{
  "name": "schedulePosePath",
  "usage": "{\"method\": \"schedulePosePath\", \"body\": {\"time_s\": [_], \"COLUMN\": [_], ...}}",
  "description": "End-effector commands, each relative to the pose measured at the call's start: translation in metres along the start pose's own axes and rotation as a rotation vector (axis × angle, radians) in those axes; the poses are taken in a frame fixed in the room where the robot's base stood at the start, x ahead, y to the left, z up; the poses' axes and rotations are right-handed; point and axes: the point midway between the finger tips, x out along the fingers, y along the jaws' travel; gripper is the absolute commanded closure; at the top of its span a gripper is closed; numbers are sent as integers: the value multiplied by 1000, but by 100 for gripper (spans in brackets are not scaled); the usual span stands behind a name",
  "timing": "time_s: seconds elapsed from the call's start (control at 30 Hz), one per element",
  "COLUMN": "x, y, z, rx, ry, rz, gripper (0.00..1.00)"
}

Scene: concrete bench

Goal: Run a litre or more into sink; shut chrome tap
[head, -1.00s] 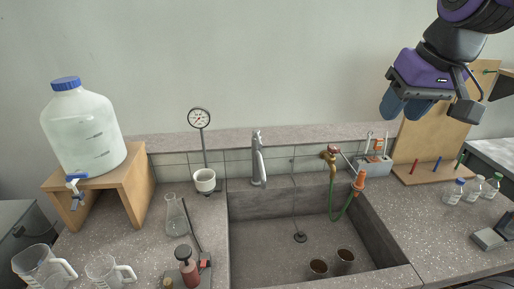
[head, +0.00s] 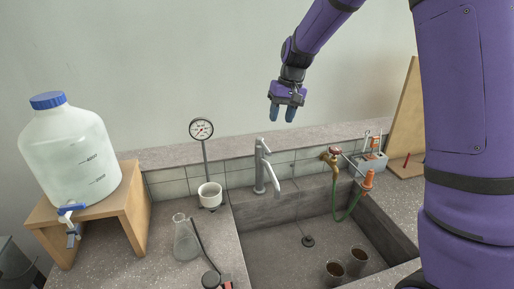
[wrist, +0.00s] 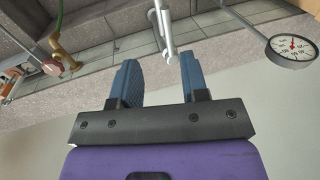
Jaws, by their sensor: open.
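The chrome tap (head: 261,167) stands at the back edge of the grey sink (head: 285,250), its spout over the basin. No water stream shows from it. My gripper (head: 282,114) is open and empty, in the air above and slightly right of the tap, fingers pointing down. In the wrist view my gripper (wrist: 158,82) has its two blue fingers apart, with the chrome tap (wrist: 165,30) beyond them and not touched. Two dark cups (head: 346,269) stand in the sink near its front right.
A brass tap (head: 331,158) with a green hose is right of the chrome tap. A gauge (head: 201,130) on a post stands left, also in the wrist view (wrist: 291,46). A large water carboy (head: 68,155) sits on a wooden stand (head: 128,208). A flask (head: 186,240) stands left of the sink.

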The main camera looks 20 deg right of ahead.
Motion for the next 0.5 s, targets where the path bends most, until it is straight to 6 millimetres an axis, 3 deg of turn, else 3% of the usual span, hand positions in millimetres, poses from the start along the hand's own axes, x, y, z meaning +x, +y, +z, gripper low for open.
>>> {"method": "schedulePosePath", "body": {"time_s": [0.17,0.37,0.5], "x": [19,35,57], "y": [1,1,1], "z": [-14,-15,-14], "rx": [3,3,4], "ry": [-20,-23,-25], "rz": [-1,-2,-1], "gripper": [59,59,59]}}
